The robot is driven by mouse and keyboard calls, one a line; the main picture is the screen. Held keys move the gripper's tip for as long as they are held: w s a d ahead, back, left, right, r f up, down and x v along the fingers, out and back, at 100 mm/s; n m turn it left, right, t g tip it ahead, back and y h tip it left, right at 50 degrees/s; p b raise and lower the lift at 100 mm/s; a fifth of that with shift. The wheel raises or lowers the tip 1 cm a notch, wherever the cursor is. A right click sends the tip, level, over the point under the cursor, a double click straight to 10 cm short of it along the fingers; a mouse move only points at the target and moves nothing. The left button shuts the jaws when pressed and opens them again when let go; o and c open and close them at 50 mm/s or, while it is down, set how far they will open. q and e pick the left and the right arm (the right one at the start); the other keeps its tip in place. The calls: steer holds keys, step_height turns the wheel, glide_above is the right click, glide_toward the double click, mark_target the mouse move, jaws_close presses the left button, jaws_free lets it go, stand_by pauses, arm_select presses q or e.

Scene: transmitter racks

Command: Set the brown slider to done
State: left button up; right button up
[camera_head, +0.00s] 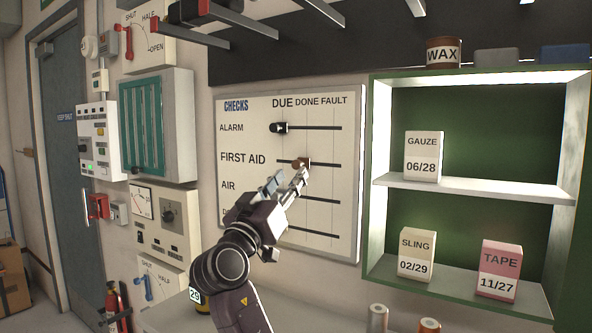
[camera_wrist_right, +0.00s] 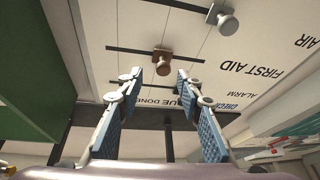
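The brown slider (camera_head: 301,163) sits on the FIRST AID rail of the white CHECKS board (camera_head: 240,190), roughly below the DONE heading. I cannot tell whether it is exactly on the DONE mark. My right gripper (camera_head: 288,178) is in front of the board, its fingertips close to this slider. In the right wrist view the fingers (camera_wrist_right: 160,82) are apart with nothing between them. The brown slider (camera_wrist_right: 163,62) shows just beyond the fingertips there, seemingly clear of them. My left gripper is not in view.
The ALARM row's dark slider (camera_head: 280,127) stands under DUE. A grey slider (camera_wrist_right: 224,20) shows on the AIR row, hidden by my arm in the head view. A green shelf (camera_head: 480,192) with boxes stands to the right. Red-tipped bars (camera_head: 215,40) jut out above.

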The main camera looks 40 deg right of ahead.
steer(key=v, duration=0.6)
stand_by(0.3)
